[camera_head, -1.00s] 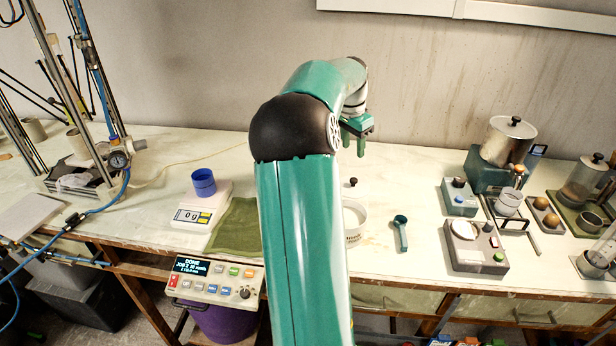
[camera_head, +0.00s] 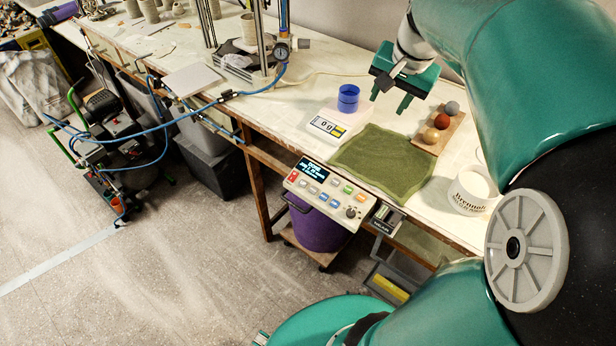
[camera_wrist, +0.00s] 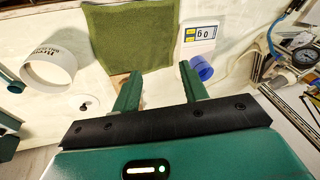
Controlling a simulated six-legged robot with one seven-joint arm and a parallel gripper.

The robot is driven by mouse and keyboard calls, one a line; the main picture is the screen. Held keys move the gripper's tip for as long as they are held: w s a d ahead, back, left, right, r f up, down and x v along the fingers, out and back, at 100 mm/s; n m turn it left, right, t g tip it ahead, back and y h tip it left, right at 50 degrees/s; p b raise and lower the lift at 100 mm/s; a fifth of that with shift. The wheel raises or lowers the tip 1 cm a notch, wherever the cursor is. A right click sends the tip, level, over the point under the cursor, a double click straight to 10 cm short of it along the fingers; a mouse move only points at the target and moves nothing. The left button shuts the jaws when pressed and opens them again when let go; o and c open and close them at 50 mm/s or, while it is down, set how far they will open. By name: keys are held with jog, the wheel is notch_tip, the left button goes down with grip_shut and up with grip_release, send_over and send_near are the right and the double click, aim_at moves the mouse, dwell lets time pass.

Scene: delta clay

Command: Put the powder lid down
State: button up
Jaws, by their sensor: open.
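A pale round lid with a black knob (camera_wrist: 88,103) lies on the white tabletop in the wrist view, knob up, beside the white container. In the head view my arm hides most or all of it. The white printed container (camera_head: 470,192) stands open near the table's front edge; it also shows in the wrist view (camera_wrist: 48,68). My gripper (camera_head: 388,106) is open and empty above the table, to the right of the blue cup (camera_head: 348,98) in the head view. Its two green fingers (camera_wrist: 158,72) show apart in the wrist view, with the lid off to their left.
The blue cup is at the scale (camera_head: 326,127). A green cloth (camera_head: 385,165) lies flat between scale and container. A wooden board with several balls (camera_head: 440,130) lies behind the cloth. A control panel (camera_head: 326,195) sits at the front edge. Metal posts and a gauge (camera_head: 281,50) stand left.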

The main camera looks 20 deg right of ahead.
jog(key=s+a+f+n+t, duration=0.1)
jog(key=s+a+n, duration=0.4)
jog(key=a, duration=0.6)
jog(key=s+a+f+n+t, duration=0.1)
jog(key=s+a+n, duration=0.4)
jog(key=a, duration=0.6)
jog(key=shift+a+f, duration=0.15)
jog(key=shift+f, duration=0.4)
jog(key=shift+s, duration=0.1)
jog(key=shift+c, duration=0.8)
jog(key=shift+s, duration=0.1)
